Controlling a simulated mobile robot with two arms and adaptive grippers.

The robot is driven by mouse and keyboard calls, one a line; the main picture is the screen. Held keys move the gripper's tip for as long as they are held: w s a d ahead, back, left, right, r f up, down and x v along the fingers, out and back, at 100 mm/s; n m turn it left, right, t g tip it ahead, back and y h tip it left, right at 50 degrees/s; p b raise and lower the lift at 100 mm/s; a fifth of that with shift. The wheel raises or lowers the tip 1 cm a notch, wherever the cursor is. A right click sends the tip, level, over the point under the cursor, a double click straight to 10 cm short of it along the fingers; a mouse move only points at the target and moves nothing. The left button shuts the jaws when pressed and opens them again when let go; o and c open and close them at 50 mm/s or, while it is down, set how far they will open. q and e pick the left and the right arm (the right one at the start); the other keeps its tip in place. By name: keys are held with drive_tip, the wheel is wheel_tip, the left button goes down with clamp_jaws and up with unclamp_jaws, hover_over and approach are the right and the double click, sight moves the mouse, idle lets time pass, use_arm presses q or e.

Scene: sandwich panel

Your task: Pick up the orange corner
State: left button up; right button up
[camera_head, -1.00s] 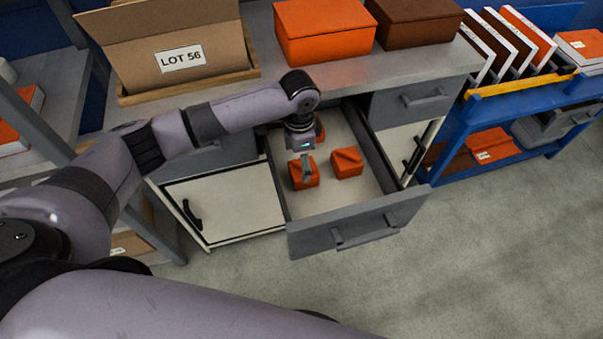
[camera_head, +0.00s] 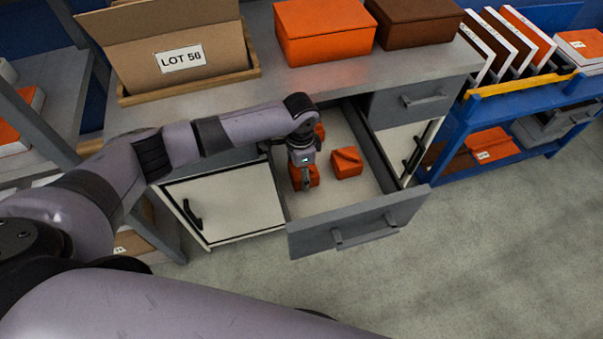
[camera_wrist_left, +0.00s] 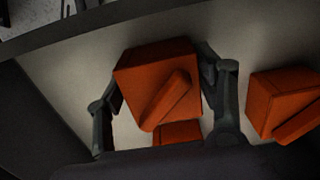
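An orange corner (camera_head: 313,175), a block with a slanted ridge, lies in the open drawer (camera_head: 335,200), partly hidden by my left gripper (camera_head: 306,183). In the left wrist view this orange corner (camera_wrist_left: 150,70) lies between the two spread fingers of the left gripper (camera_wrist_left: 162,68). The fingers flank it closely; I cannot tell whether they touch it. A second orange corner (camera_head: 347,162) lies to its right, also in the left wrist view (camera_wrist_left: 280,100). A third orange piece (camera_head: 319,132) is partly hidden at the drawer's back. My right gripper is not in view.
The drawer's walls and front panel (camera_head: 360,225) surround the pieces closely. The bench top above holds a cardboard box (camera_head: 170,45) marked LOT 56, an orange box (camera_head: 322,35) and a brown box (camera_head: 415,20). A blue rack (camera_head: 450,145) stands at right. The drawer's front area is bare.

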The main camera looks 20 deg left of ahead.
use_arm(q)
drive_tip(key=c, duration=0.7)
drive_tip(key=shift+r, duration=0.15)
